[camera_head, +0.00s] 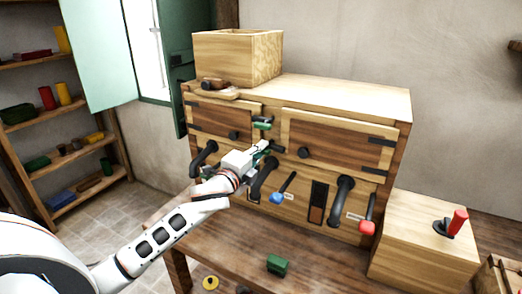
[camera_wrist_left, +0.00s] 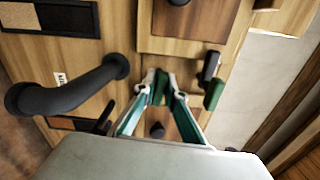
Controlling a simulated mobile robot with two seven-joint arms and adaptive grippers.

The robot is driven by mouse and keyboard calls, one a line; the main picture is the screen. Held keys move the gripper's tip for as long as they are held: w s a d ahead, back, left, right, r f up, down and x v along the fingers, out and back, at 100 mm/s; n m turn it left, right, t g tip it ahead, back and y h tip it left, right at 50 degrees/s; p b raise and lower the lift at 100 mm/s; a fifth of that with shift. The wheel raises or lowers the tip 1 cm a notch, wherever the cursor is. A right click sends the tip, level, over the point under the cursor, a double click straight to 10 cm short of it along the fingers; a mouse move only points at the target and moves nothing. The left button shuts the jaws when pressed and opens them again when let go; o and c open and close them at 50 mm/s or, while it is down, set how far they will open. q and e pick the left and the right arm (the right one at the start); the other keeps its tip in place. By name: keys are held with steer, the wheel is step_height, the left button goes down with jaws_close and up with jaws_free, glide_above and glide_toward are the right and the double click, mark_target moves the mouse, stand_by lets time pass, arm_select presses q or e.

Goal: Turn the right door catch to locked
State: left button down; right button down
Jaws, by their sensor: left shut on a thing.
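The cabinet has a left door (camera_head: 215,118) and a right door (camera_head: 345,140), both closed, each with a black knob. Two green-handled catches sit between the doors. The upper green catch (camera_head: 262,126) stands free and also shows in the left wrist view (camera_wrist_left: 213,95). My left gripper (camera_head: 270,146) reaches in from the left and is shut on the lower green catch (camera_wrist_left: 160,88), whose handle lies between the fingertips. The fingers partly hide this catch in the head view. I cannot tell from labels which catch belongs to the right door. My right gripper is not in view.
Black curved handles (camera_head: 343,200), a blue-tipped lever (camera_head: 277,197) and a red-tipped lever (camera_head: 367,227) project from the cabinet front below the doors. A wooden box (camera_head: 237,58) stands on top. A red-handled lever (camera_head: 458,222) stands on a block at right. A green block (camera_head: 277,265) lies in front.

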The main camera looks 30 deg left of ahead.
arm_select(q)
steer(key=shift+n, duration=0.6)
steer(key=c, duration=2.1)
jaws_free()
steer(key=shift+s, duration=0.1)
steer(key=s, duration=1.2)
steer(key=shift+d, duration=0.2)
steer(key=shift+w, duration=0.1)
